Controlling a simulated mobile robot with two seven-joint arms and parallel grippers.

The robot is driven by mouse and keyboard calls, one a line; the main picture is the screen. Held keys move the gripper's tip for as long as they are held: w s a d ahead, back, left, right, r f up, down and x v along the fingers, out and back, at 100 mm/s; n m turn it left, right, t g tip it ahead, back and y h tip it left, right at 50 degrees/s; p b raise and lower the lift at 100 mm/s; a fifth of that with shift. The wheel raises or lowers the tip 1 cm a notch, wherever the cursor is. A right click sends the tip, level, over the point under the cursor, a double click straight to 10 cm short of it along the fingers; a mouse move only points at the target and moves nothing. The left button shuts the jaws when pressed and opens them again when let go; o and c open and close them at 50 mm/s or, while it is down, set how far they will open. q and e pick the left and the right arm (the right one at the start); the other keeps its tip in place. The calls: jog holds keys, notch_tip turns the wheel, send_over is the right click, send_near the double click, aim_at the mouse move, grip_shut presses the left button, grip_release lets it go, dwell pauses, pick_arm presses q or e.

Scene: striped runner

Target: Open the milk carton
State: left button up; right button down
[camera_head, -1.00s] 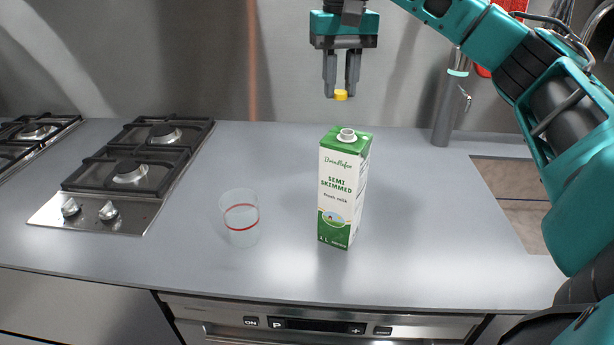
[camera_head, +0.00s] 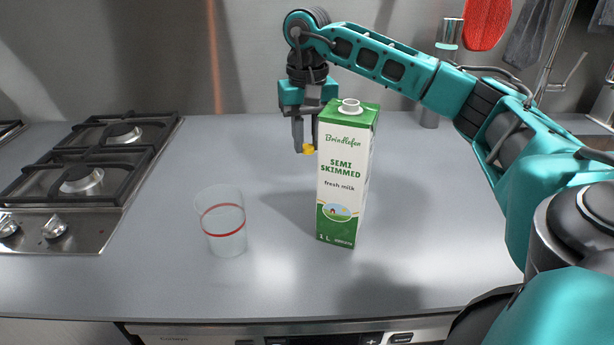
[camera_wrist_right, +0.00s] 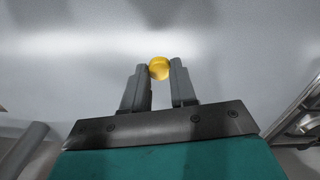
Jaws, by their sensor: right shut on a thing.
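The green and white milk carton (camera_head: 343,185) stands upright on the counter in the head view. Its white spout (camera_head: 350,106) on top is uncapped. My right gripper (camera_head: 307,146) is behind and left of the carton, below the level of its top. It is shut on the yellow cap (camera_head: 309,149), held above the counter. The right wrist view also shows the cap (camera_wrist_right: 159,68) between the fingertips of my right gripper (camera_wrist_right: 159,72). The carton partly hides the gripper in the head view. My left gripper is not in view.
A clear glass with a red band (camera_head: 223,222) stands on the counter (camera_head: 285,275), left of the carton. A gas hob (camera_head: 85,180) is at the left. A metal cylinder (camera_head: 432,110) stands at the back right. The counter between glass and carton is clear.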

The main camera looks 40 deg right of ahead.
aim_at(307, 184)
jog(key=shift+f+b, duration=0.35)
jog(key=shift+f, duration=3.45)
jog(key=shift+f, duration=0.1)
jog(key=c, duration=0.9)
grip_release()
jog(key=shift+f, duration=0.1)
notch_tip(307, 184, up, 12)
jog(key=shift+r+p, duration=0.2)
jog(key=shift+p, duration=0.5)
